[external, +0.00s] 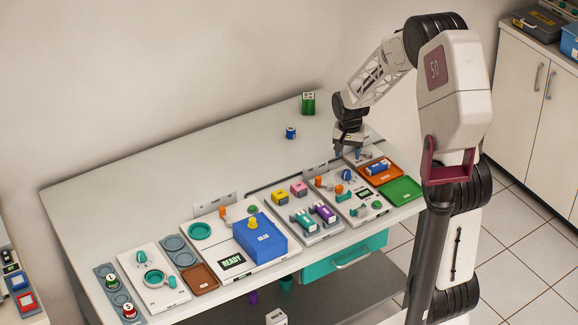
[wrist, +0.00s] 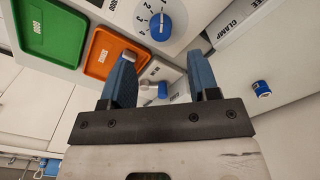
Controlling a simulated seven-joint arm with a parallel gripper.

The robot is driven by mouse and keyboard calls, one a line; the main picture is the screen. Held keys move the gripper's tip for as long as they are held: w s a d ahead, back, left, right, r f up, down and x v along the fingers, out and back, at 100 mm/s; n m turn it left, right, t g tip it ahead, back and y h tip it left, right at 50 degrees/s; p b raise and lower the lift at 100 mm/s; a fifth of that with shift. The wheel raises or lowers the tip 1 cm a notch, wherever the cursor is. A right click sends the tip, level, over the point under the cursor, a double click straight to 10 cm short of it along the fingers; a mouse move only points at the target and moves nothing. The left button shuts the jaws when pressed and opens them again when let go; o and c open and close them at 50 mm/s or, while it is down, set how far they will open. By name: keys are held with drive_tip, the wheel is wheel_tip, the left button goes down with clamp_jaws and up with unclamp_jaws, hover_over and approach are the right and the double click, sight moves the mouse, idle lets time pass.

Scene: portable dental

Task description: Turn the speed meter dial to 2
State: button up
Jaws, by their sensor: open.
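The dial is a blue knob on a white panel with printed numbers around it. It shows near the top of the wrist view (wrist: 161,27) and in the external view (external: 348,177). A pale pointer mark is on the knob; I cannot surely tell which number it points to. My gripper (external: 346,153) is above the far right part of the table, behind the dial panel. In the wrist view its two blue fingers (wrist: 162,75) are apart, and the dial is beyond their tips, not between them.
An orange tray (wrist: 98,67) holding a blue-and-silver cylinder and a green tray (wrist: 35,45) lie beside the panel. A blue can (external: 291,133) and a green box (external: 308,104) stand at the back. Several more panels line the front. The table's back left is clear.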

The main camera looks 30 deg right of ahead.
sight(347, 171)
drive_tip(key=shift+w+d+f, duration=0.15)
drive_tip(key=shift+f, duration=0.05)
drive_tip(key=shift+f, duration=0.15)
drive_tip(key=shift+f, duration=3.75)
drive_tip(key=shift+c, duration=0.3)
drive_tip(key=c, duration=0.9)
drive_tip(key=shift+o, duration=0.2)
